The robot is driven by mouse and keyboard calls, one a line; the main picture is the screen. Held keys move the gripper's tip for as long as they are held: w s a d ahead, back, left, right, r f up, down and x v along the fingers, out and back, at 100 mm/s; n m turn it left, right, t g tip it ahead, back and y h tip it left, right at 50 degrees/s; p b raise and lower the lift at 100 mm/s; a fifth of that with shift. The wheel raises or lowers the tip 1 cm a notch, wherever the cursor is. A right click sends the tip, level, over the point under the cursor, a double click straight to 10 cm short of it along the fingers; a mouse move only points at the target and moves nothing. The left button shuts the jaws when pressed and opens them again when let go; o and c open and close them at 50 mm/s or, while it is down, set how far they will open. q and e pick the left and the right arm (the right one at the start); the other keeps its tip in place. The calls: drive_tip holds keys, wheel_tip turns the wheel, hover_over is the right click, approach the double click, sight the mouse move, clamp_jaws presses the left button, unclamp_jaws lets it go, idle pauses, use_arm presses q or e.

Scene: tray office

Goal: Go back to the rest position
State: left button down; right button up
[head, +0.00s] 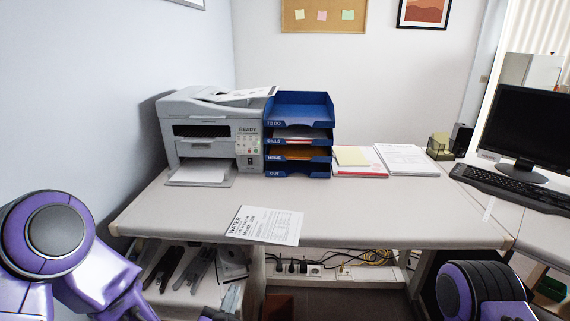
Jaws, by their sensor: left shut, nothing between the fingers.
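My left arm comes in at the lower left, bent, with its purple links in front of the desk. Only a small dark part of my left gripper (218,314) shows at the bottom edge, below the desk's front edge. It is shut and holds nothing; most of it is cut off by the picture. My right arm shows at the lower right as a purple and black link; its gripper is out of view. A printed water bill (265,225) lies on the desk (350,215) near the front edge, apart from both arms.
A grey printer (205,130) and a blue stack of labelled trays (300,108) stand at the back left. Paper stacks (403,158) lie beside them. A keyboard (515,187) and monitor (535,125) are at the right. The desk's front right is clear.

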use_arm(q)
drive_tip(key=s+a+f+m+g+y+p, duration=0.1)
drive_tip(key=s+a+f+m+g+p, duration=0.45)
drive_tip(key=f+m, duration=0.75)
drive_tip(key=s+a+m+g+y+p, duration=0.1)
drive_tip(key=s+a+m+g+p, duration=0.2)
drive_tip(key=s, duration=0.7)
drive_tip(key=s+a+f+m+g+y+p, duration=0.1)
drive_tip(key=s+a+m+g, duration=0.4)
drive_tip(key=s, duration=0.6)
drive_tip(key=a+m+y+p, duration=0.1)
drive_tip(key=a+m, duration=0.1)
drive_tip(key=a, duration=0.1)
drive_tip(key=shift+f+y+p, duration=0.2)
drive_tip(key=shift+y+p, duration=0.1)
drive_tip(key=shift+p, duration=0.1)
drive_tip(key=shift+s+a+g, duration=0.1)
drive_tip(key=shift+g, duration=0.15)
